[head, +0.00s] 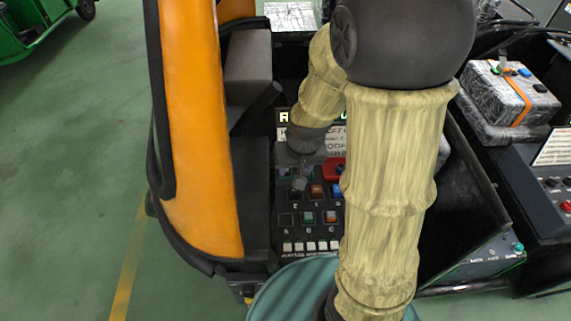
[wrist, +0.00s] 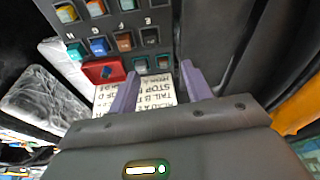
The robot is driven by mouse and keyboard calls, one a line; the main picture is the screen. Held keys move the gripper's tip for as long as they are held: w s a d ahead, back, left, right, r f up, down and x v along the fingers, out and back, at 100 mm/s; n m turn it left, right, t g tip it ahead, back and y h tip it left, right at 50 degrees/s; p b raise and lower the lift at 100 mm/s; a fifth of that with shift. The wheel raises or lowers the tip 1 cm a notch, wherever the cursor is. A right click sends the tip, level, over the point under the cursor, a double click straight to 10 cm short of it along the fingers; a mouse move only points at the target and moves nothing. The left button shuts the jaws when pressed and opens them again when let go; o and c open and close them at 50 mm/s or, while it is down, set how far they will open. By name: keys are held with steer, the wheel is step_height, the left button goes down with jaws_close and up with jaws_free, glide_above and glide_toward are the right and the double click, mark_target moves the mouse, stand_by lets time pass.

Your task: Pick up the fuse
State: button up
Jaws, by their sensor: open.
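Several small coloured fuses sit in lettered slots of a black panel (head: 295,204). In the wrist view I see a blue fuse (wrist: 99,46), an orange fuse (wrist: 124,41), a yellow fuse (wrist: 66,13) and two small teal fuses, one (wrist: 140,65) beside the other (wrist: 163,62). Which one is the task's fuse I cannot tell. My gripper (wrist: 160,68) is open, its two purple fingers pointing at the panel. The two teal fuses show between the fingertips in the picture, with nothing visibly held. In the head view my arm hides part of the panel.
A red block (wrist: 103,70) stands out from the panel left of the fingers; it also shows in the head view (head: 334,168). A white printed label (wrist: 155,96) lies between the fingers. An orange padded post (head: 200,130) stands left of the panel. A wrapped box (head: 505,100) is at right.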

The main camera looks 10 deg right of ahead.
steer(key=w+f+m+h+p, duration=0.1)
steer(key=w+p, duration=0.7)
steer(key=w, duration=0.2)
steer(key=shift+w+d+f+m, duration=0.15)
steer(key=shift+w+m, duration=0.1)
steer(key=shift+m, duration=0.15)
steer(key=b+x, duration=0.4)
steer(key=x, duration=0.2)
steer(key=b+x, duration=0.4)
steer(key=x, duration=0.2)
steer(key=shift+w+d+f+b, duration=0.1)
steer(key=shift+w+b, duration=0.15)
steer(key=shift+b, duration=0.15)
step_height(320, 180, down, 5)
steer(key=b, duration=0.4)
steer(key=shift+w+f, duration=0.2)
